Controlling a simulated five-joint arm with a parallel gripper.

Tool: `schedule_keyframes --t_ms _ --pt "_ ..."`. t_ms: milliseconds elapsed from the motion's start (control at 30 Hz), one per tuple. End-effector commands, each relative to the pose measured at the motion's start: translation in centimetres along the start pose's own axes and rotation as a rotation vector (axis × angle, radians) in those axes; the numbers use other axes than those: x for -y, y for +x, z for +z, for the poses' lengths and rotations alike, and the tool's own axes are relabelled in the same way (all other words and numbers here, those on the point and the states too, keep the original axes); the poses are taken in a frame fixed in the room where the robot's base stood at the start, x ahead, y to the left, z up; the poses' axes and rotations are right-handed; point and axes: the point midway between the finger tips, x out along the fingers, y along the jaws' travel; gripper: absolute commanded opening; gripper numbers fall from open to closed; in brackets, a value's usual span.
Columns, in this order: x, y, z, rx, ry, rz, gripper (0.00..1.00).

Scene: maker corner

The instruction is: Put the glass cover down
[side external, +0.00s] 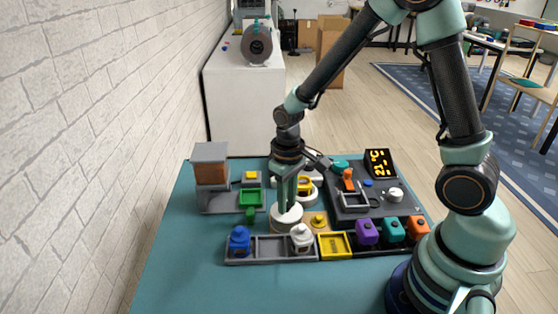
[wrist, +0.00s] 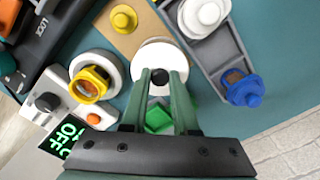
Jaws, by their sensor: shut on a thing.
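The glass cover, a round piece with a white top (side external: 286,217) and a dark knob, is at the middle of the teal table, just behind the front tray. In the wrist view its white disc (wrist: 160,50) lies between and below my fingertips. My gripper (side external: 287,204) points straight down and is shut on the cover's knob. The fingertips also show in the wrist view (wrist: 160,76). I cannot tell whether the cover's lower edge touches the table.
The front tray (side external: 271,260) holds a blue pot (side external: 239,240) and a white pot (side external: 302,238). A yellow knob (side external: 318,220) on a tan board stands close right, and a green block (side external: 250,214) close left. A yellow nut (wrist: 92,84) sits on a round plate behind.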

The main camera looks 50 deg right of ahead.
Motion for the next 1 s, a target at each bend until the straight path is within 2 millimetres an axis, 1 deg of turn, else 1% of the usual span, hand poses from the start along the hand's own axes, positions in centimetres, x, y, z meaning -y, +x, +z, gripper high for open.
schedule_keyframes --t_ms 233,267,300,333,633,733,867,1000 --pt "0.0 0.2 0.0 0.000 0.000 0.000 0.00" --pt "0.0 0.3 0.0 0.000 0.000 0.000 0.32" --pt "0.0 0.2 0.0 -0.001 0.000 0.000 0.47" --pt "0.0 0.2 0.0 -0.001 0.000 0.000 0.58" --pt "0.0 0.2 0.0 0.000 0.000 0.000 0.58" --pt "0.0 -0.2 0.0 -0.001 0.000 0.000 0.58" --pt "0.0 -1.6 -0.1 -0.004 0.000 0.000 0.58" --pt "0.0 -4.3 -0.2 -0.009 0.000 0.000 0.58"
